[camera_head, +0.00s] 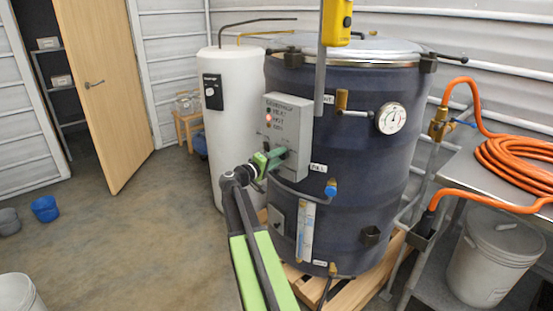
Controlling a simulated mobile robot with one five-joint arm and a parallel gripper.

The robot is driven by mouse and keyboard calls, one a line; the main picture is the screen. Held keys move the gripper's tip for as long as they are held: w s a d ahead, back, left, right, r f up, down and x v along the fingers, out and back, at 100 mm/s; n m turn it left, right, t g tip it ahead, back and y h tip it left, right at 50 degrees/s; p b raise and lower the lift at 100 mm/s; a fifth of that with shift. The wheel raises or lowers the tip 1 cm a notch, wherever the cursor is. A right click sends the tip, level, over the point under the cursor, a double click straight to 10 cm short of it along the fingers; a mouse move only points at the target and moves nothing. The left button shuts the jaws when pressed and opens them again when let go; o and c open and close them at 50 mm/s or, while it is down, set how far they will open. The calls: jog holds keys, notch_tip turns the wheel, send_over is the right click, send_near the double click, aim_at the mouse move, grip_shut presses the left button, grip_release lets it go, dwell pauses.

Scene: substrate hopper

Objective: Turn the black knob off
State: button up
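The grey control box (298,108) is fixed to the front of the dark blue drum (345,165). It has a short column of small indicators, one of them lit red (268,117), with labels too small to read surely. My gripper (272,157), with green fingers, is at the lower part of the box's front face, where a dark knob seems to be. The gripper covers most of that spot, so I cannot tell the knob's pointing direction, nor whether the fingers are closed around it or only beside it.
A white tank (226,140) stands just left of the drum. A yellow device (337,22) on a grey post rises above the box. A valve with a blue handle (331,190) sticks out below right. An orange hose (512,158) lies on the right bench. Open floor lies left.

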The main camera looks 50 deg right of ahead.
jog(key=o, duration=0.4)
jog(key=shift+c, duration=0.2)
jog(key=a, duration=1.7)
jog(key=shift+s+a, duration=0.25)
jog(key=shift+s, duration=0.05)
jog(key=shift+a, duration=0.1)
